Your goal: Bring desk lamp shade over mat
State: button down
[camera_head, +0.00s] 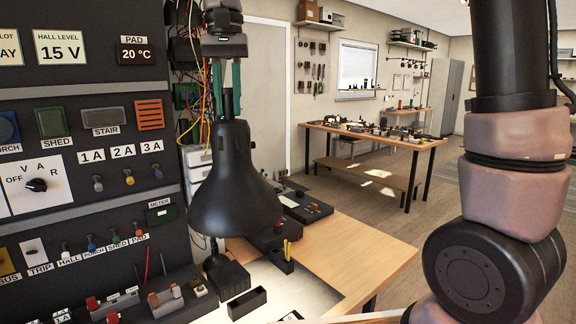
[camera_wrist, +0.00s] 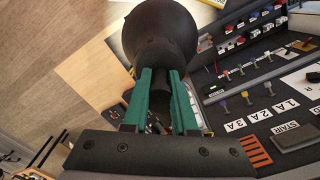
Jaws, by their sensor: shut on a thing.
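The black desk lamp shade (camera_head: 236,185) hangs bell-down in the middle of the head view, above the bench. My gripper (camera_head: 227,108) is above it, with green fingers shut on the narrow neck at its top. In the wrist view the shade (camera_wrist: 160,35) shows beyond the green fingertips (camera_wrist: 160,78), its neck between them. A pale, bright area (camera_head: 285,292) on the bench lies below and to the right of the shade; it may be the mat, but I cannot tell its edges. The shade hides part of the bench.
A dark panel with switches and labels (camera_head: 85,130) stands close on the left. A black lamp base (camera_head: 226,275), a small black open box (camera_head: 247,303) and a holder with yellow-handled tools (camera_head: 282,260) stand on the bench (camera_head: 365,255). Its right part is clear.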

aim_at(212, 120)
jog(key=shift+s+a, duration=0.3)
jog(key=shift+a, duration=0.5)
jog(key=shift+s+a, duration=0.3)
jog(key=shift+a, duration=0.5)
jog(key=shift+a, duration=0.15)
jog(key=shift+s+a, duration=0.25)
jog(key=shift+a, duration=0.65)
jog(key=shift+s+a, duration=0.2)
jog(key=shift+a, duration=0.65)
jog(key=shift+s+a, duration=0.2)
jog(key=shift+a, duration=1.7)
jog(key=shift+a, duration=1.9)
